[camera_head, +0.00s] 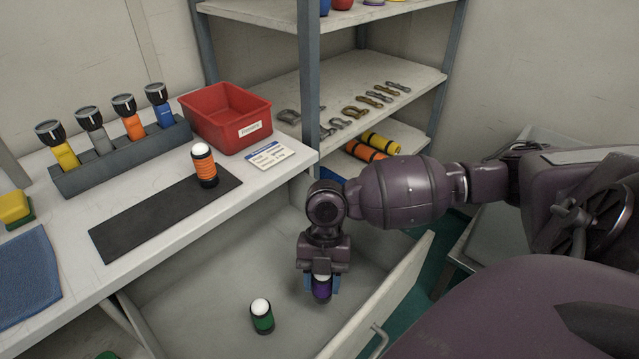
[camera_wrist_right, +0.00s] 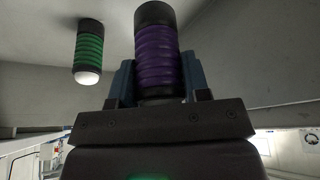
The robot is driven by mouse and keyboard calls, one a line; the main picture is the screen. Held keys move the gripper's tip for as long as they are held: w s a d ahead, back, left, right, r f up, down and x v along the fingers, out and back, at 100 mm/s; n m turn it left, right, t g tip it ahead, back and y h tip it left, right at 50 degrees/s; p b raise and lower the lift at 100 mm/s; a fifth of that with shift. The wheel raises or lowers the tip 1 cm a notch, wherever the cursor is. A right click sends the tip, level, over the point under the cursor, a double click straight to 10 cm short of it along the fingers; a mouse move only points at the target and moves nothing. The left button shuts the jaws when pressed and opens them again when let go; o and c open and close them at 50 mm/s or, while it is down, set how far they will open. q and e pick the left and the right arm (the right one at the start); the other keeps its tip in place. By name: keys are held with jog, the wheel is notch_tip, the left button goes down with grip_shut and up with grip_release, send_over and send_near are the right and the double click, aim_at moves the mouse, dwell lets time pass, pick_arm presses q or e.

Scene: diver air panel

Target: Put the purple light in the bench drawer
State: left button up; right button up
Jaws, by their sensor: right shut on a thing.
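The purple light (camera_head: 321,290) is held in my right gripper (camera_head: 322,284), inside the open bench drawer (camera_head: 210,270). In the right wrist view the purple light (camera_wrist_right: 158,55) sits between the blue fingers of my right gripper (camera_wrist_right: 160,80), which are shut on it. Its distance above the drawer floor is hard to tell. A green light (camera_head: 262,316) with a white top stands in the drawer to the left of it, and it also shows in the right wrist view (camera_wrist_right: 88,50). My left gripper is not in view.
An orange light (camera_head: 205,168) stands on a dark mat (camera_head: 130,225) on the bench. Behind are a rack (camera_head: 120,157) of flashlights and a red bin (camera_head: 225,115). The drawer's front wall (camera_head: 390,295) rises right of my gripper. A shelf unit (camera_head: 375,75) holds shackles.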

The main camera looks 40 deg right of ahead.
aim_at(322, 296)
notch_tip(322, 296, down, 5)
jog(key=shift+f+b, duration=0.2)
jog(key=shift+b, duration=0.45)
jog(key=shift+f, duration=0.15)
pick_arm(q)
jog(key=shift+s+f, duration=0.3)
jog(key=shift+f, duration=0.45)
pick_arm(e)
jog(key=o, duration=1)
jog(key=shift+f, duration=0.1)
